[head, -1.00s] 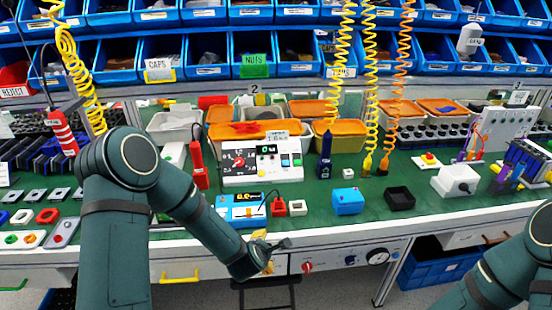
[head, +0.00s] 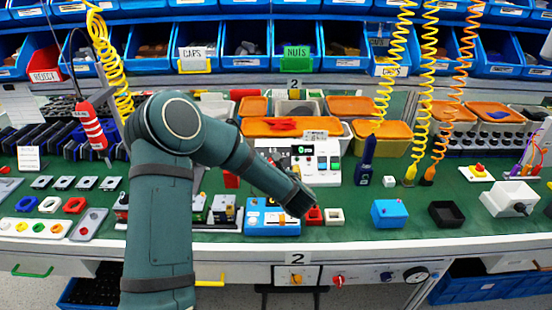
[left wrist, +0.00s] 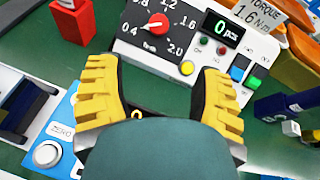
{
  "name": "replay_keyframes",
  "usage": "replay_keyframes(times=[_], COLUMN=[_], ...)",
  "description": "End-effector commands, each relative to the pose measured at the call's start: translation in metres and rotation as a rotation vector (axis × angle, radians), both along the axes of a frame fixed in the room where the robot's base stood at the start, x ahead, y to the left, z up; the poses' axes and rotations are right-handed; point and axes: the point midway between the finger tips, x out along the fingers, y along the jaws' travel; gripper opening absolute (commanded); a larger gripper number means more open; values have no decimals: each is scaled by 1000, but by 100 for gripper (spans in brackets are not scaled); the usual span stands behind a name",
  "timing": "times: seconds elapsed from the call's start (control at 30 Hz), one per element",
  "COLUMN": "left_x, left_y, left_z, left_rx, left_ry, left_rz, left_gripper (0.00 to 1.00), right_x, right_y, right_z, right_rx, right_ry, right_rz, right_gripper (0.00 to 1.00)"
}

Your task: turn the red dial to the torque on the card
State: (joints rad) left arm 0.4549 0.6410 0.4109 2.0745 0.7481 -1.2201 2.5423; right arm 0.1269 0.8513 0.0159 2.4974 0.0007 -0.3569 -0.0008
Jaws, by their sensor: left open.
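The red dial (left wrist: 158,22) sits on a white panel (left wrist: 124,52) with a printed scale including 0.4, 1.6 and 2.0. Its white mark seems to point toward the 0.4 side. The torque card (left wrist: 258,12) reads 1.6 Nm; it also stands on top of the panel in the head view (head: 315,135). My left gripper (left wrist: 156,70) is open and empty, its yellow fingers below the dial and apart from it. In the head view my left arm hides the dial and the panel's left part. My right gripper is not in view.
A blue box with a display (head: 270,222) stands in front of the panel, with a red block (head: 314,215) and a white block (head: 334,215) beside it. A blue box (head: 389,212) and a black tray (head: 446,213) stand to the right. Orange-lidded bins (head: 382,137) stand behind.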

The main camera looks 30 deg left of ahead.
Motion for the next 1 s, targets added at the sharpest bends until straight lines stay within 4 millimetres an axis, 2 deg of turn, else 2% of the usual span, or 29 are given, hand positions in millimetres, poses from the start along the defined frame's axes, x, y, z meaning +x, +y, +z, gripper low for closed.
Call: replay_keyframes(times=[0.13, 0.27, 0.7, 1.0], left_x=[3, 12, 69, 91], left_y=[7, 16, 69, 89], left_z=[2, -4, -36, -48], left_rx=[-26, -28, -26, -25], left_ry=[-37, -35, -34, -32], left_rz=[40, 41, 39, 36], left_gripper=[66, 66, 66, 66], right_x=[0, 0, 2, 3], right_y=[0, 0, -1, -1], right_z=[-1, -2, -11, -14], right_rx=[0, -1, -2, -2], right_ry=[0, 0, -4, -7], right_rz=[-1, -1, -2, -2], right_gripper=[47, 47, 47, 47])
